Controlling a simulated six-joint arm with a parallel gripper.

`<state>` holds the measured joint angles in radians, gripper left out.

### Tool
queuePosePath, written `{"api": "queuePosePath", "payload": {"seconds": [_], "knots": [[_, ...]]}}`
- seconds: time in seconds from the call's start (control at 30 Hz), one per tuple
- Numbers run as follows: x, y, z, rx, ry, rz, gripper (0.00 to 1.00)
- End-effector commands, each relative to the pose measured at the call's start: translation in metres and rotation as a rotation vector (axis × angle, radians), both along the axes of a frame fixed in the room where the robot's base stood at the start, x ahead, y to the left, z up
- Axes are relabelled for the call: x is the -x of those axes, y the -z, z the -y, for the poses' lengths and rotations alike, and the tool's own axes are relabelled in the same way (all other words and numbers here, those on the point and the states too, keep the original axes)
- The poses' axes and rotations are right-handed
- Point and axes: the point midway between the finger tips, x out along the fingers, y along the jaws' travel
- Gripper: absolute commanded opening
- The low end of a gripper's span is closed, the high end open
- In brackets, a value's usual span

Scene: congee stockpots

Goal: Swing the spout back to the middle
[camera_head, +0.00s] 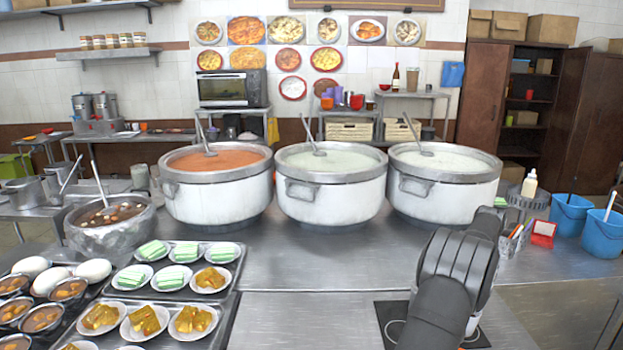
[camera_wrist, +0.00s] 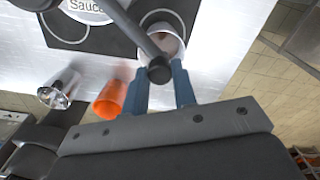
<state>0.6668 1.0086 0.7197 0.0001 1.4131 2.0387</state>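In the wrist view a dark grey rod, which looks like the spout (camera_wrist: 130,35), runs from the top edge down to a round dark end. My gripper (camera_wrist: 160,72) has its two blue fingers spread, one on either side of that round end. Gaps show between the end and both fingers, so I see no grip on it; the depth is hard to judge. In the head view my dark arm covers the spot, and neither the fingers nor the spout can be made out there.
Under the spout, a metal pot (camera_wrist: 176,43) stands on a black hob (camera_wrist: 70,28) near a "Sauce" container (camera_wrist: 85,8). An orange cup (camera_wrist: 110,98) and a metal cup (camera_wrist: 62,88) are close by. Large stockpots (camera_head: 330,200) stand behind; food trays (camera_head: 225,310) fill the left.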

Motion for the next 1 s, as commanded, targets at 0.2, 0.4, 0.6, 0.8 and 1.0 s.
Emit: {"api": "queuePosePath", "payload": {"seconds": [0.2, 0.4, 0.6, 0.8, 1.0], "knots": [[0.002, 0.000, -0.002, 0.000, 0.000, 0.000, 0.19], [0.010, -0.001, -0.010, 0.000, 0.000, 0.000, 0.19], [0.015, 0.000, -0.015, -0.001, 0.000, 0.000, 0.19], [0.017, 0.000, -0.018, -0.001, 0.000, 0.000, 0.19], [0.023, 0.000, -0.028, -0.001, -0.001, 0.000, 0.19]]}}
